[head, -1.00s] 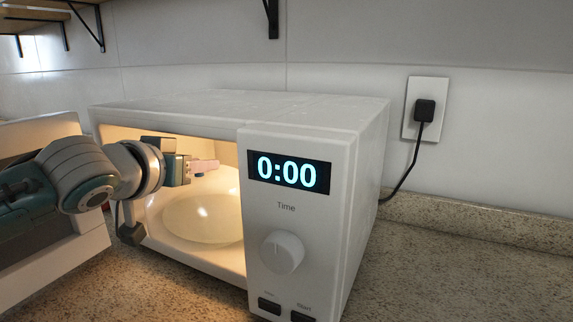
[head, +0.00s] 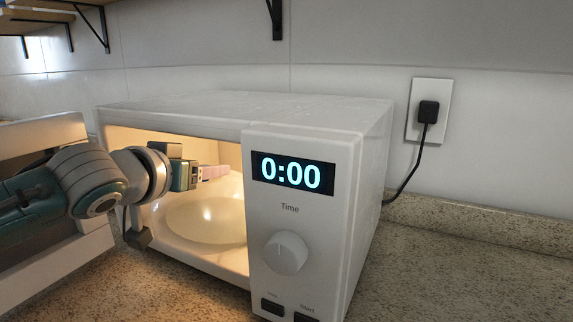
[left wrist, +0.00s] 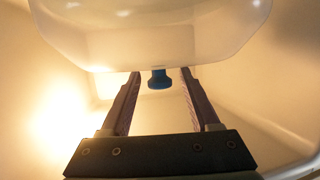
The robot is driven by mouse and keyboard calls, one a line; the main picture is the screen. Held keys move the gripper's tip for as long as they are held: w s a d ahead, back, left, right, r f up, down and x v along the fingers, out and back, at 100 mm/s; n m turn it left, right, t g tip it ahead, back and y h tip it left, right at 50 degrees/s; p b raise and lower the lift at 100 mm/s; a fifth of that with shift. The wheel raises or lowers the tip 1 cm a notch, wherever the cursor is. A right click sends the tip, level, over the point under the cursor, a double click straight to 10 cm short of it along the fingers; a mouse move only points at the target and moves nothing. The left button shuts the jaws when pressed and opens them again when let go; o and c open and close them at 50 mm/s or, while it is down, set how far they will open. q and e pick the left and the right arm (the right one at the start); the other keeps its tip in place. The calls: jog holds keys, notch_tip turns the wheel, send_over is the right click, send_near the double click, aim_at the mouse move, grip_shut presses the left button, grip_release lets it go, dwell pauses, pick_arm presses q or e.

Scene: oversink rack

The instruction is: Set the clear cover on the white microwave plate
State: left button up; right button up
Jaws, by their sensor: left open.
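The clear cover (left wrist: 150,35) fills the top of the left wrist view as a pale translucent dome. Its blue knob (left wrist: 159,79) shows between the tips of my left gripper (left wrist: 160,74), with gaps on both sides. That gripper is open; its pink fingers also show in the head view (head: 213,173), inside the microwave. Below them on the microwave floor is a round pale shape (head: 205,221), the plate or the cover over it. The two blend together, so I cannot tell how the cover sits. My right gripper is not in view.
The white microwave (head: 305,225) has its door (head: 75,130) open to the left. My left arm reaches in past the door. The speckled counter (head: 470,265) is clear at right. A black plug (head: 428,112) and cord are on the wall behind.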

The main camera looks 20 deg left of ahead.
pick_arm(q)
jog(key=p+v, duration=0.2)
jog(key=v, duration=1)
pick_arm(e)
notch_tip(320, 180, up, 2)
pick_arm(q)
jog(key=s+d+f+m+g, duration=0.1)
jog(key=s+d+f+g, duration=0.2)
jog(key=s, duration=0.4)
jog(key=s+d+f+m+g+h, duration=0.1)
jog(key=s+d+f+g, duration=0.3)
jog(key=s, duration=0.3)
jog(key=s+d+f+m+g+h, duration=0.1)
jog(key=s+d+f+g, duration=0.2)
jog(key=s+d+f, duration=0.2)
jog(key=shift+s+d+f+g, duration=0.1)
jog(key=shift+s+f+g, duration=0.1)
jog(key=shift+s, duration=0.5)
jog(key=shift+s+d+f+g, duration=0.1)
jog(key=shift+s+f+g, duration=0.15)
jog(key=shift+s, duration=0.45)
